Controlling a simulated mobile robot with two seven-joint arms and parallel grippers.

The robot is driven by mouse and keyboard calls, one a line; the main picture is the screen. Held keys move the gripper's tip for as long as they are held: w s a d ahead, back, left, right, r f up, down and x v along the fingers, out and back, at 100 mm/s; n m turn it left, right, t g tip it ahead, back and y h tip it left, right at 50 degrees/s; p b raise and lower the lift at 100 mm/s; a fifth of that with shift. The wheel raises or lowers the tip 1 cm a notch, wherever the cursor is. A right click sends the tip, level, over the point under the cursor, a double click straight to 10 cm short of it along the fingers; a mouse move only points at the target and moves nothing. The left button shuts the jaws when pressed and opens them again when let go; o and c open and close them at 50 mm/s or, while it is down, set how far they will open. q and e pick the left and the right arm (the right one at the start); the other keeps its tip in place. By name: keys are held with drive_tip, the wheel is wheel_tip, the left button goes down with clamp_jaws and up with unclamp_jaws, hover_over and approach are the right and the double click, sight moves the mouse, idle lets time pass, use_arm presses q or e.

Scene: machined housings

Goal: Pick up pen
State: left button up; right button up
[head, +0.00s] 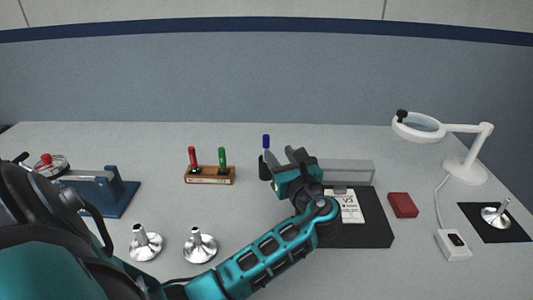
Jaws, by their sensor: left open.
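A blue-topped pen (266,141) stands upright in a small black holder (264,170) near the middle of the table. My left gripper (284,157) is open, just to the right of the pen and holder. Its fingers point away from me and partly overlap the holder's right side in the head view. I cannot tell how far the fingers are from the pen in depth. My right gripper is not in view.
A wooden block (210,179) with red- and green-handled tools stands left of the pen. Two metal housings (200,246) (146,243) stand in front. A dark mat (372,228), red box (403,205) and magnifier lamp (466,171) are to the right.

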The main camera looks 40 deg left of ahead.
sight(267, 138)
use_arm(q)
drive_tip(key=x, duration=0.3)
drive_tip(key=shift+w+a, duration=0.15)
drive_tip(key=shift+a, duration=0.15)
drive_tip(key=shift+r+x, duration=0.2)
drive_tip(key=shift+x, duration=2.6)
drive_tip(key=shift+c, duration=0.2)
clamp_jaws()
